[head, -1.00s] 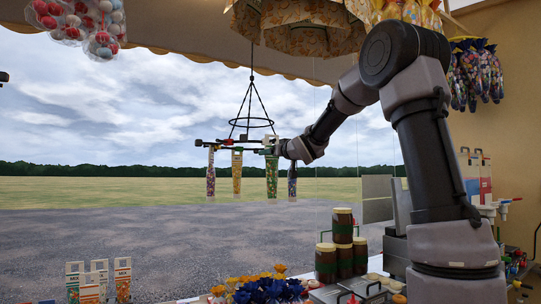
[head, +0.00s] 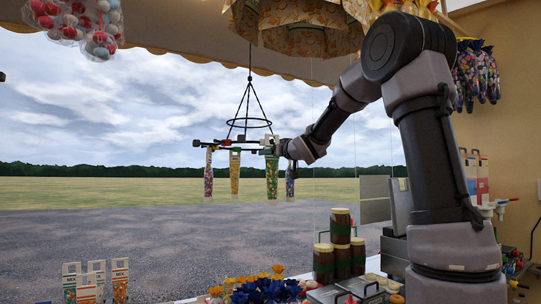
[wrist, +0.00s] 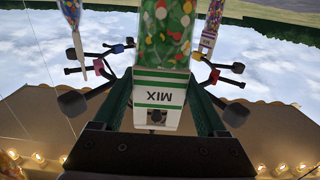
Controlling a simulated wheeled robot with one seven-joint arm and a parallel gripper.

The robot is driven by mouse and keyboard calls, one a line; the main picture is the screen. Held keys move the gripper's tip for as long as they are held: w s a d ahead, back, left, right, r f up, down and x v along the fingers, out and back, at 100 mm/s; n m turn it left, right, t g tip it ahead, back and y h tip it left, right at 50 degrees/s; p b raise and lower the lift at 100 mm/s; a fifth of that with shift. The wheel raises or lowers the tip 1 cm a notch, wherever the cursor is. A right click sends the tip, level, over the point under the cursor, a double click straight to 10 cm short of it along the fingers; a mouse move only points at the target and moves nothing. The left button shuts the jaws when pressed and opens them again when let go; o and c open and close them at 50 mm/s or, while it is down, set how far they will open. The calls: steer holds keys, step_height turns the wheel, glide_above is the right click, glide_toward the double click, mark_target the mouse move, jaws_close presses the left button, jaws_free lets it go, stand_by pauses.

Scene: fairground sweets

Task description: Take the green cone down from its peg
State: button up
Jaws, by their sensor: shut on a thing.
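The green cone (head: 271,177) is a clear bag of coloured sweets with a green-and-white MIX card. It hangs at the round hanging rack (head: 249,124) in the head view. My gripper (head: 275,147) is at its top. In the wrist view, upside down, my gripper (wrist: 161,88) has one finger on each side of the card of the green cone (wrist: 165,42) and is shut on it.
A purple cone (head: 208,174), a yellow cone (head: 235,175) and a blue cone (head: 290,181) hang close by on the rack. Other black pegs (wrist: 72,103) with ball ends stick out nearby. Jars (head: 340,245) stand on the counter below. Open air lies left of the rack.

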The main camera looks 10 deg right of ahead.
steer(key=shift+v, duration=1.1)
